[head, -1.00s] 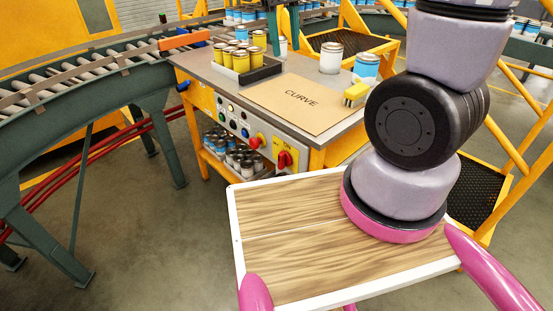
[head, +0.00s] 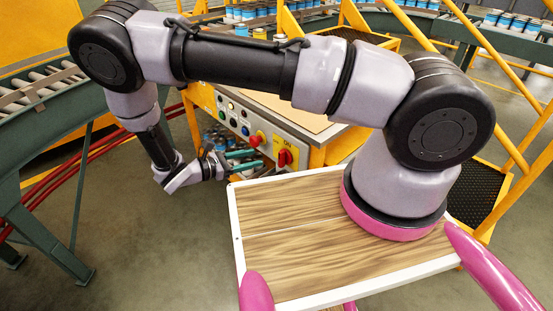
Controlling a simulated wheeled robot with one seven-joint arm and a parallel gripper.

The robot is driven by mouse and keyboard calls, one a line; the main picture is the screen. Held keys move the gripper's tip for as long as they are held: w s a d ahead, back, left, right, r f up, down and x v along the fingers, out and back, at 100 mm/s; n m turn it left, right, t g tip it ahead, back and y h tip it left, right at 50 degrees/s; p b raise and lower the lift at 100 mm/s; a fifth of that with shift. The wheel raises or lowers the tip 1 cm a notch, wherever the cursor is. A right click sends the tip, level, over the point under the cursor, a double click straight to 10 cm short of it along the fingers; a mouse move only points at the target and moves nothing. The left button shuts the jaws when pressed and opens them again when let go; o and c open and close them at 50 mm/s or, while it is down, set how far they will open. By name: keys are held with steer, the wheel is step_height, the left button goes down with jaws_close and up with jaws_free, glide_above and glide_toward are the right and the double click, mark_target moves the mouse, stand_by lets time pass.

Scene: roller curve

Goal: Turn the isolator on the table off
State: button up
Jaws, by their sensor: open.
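The isolator (head: 285,157) is a red rotary handle on a yellow plate at the right end of the table's front control panel. The word ON shows on the plate above it. The way the handle points is too small to tell for sure. My gripper (head: 255,160), with teal fingers, is open and empty in front of the panel. Its fingers point right, toward the isolator, with the tips just left of the handle. I cannot tell whether they touch it.
A red knob on yellow (head: 256,138) sits just left of the isolator, with small coloured buttons (head: 232,107) further left. A green-legged roller conveyor (head: 40,125) stands at left. Yellow railings (head: 515,150) stand at right.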

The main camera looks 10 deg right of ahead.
mark_target(279, 157)
step_height(279, 157, down, 6)
steer(key=s+r+n+t, duration=0.1)
steer(key=n+t, duration=0.3)
steer(key=shift+h, duration=0.3)
steer(key=x, duration=1.1)
steer(key=shift+f, duration=0.2)
jaws_close()
